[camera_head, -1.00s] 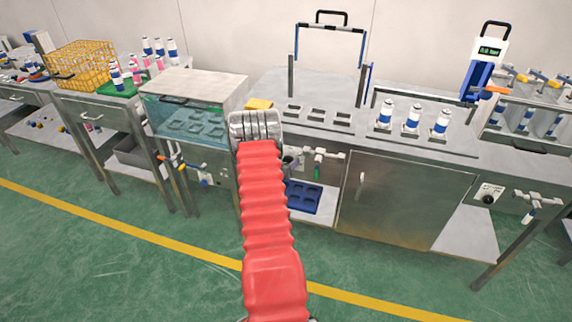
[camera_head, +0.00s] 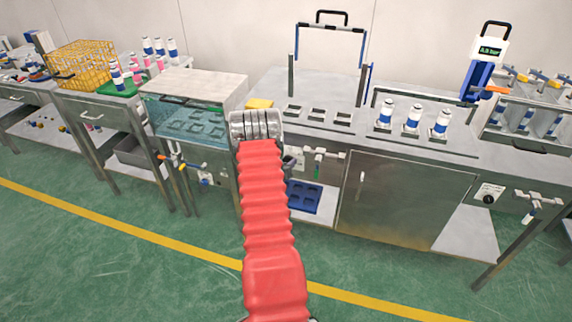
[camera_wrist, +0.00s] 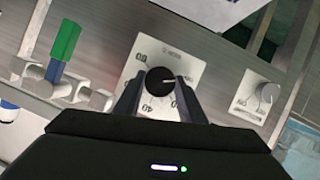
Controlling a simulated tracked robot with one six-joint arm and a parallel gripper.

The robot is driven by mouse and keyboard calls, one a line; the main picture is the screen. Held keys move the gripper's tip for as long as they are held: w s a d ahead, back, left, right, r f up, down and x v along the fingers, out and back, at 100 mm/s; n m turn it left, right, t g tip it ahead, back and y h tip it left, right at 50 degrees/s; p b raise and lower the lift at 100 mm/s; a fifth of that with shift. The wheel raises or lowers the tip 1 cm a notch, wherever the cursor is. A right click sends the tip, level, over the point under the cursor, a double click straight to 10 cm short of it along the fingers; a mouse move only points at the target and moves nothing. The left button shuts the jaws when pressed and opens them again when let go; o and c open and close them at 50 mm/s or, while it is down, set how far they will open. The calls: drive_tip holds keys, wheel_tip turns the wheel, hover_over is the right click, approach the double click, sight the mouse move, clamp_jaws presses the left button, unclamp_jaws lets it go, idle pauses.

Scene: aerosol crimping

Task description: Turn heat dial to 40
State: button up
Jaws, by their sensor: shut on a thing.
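The heat dial is a black round knob (camera_wrist: 160,82) on a white plate (camera_wrist: 180,58) in the wrist view. Its white pointer mark points right in the picture. A 40 is printed at the plate's lower left; the other markings are hard to read. My gripper (camera_wrist: 159,92) has one dark finger on each side of the knob and is shut on it. In the head view my red-sleeved arm reaches to the front of the bench and hides the dial and most of the gripper.
In the wrist view a green-handled valve (camera_wrist: 64,44) stands left of the dial, and a grey knob (camera_wrist: 266,92) on another plate is to the right. In the head view the bench (camera_head: 420,150) carries several white-and-blue cans (camera_head: 412,118). The green floor in front is clear.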

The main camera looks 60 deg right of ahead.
drive_tip(key=shift+m, duration=0.3)
drive_tip(key=shift+s+d+m+t, duration=0.1)
drive_tip(key=shift+s+m+t, duration=0.1)
drive_tip(key=shift+m+t, duration=0.7)
drive_tip(key=m+t+h, duration=0.1)
drive_tip(key=m+t, duration=0.1)
drive_tip(key=m, duration=0.3)
drive_tip(key=m+t, duration=0.2)
drive_tip(key=m, duration=0.3)
drive_tip(key=s+f+m+t+h, duration=0.1)
drive_tip(key=m+t, duration=0.2)
drive_tip(key=m, duration=0.2)
drive_tip(key=shift+d+m+h, duration=0.1)
drive_tip(key=shift+m+h, duration=0.2)
drive_tip(key=shift+f, duration=0.1)
drive_tip(key=o, duration=0.7)
drive_tip(key=shift+c, duration=0.2)
drive_tip(key=o, duration=0.4)
drive_tip(key=shift+w, duration=0.15)
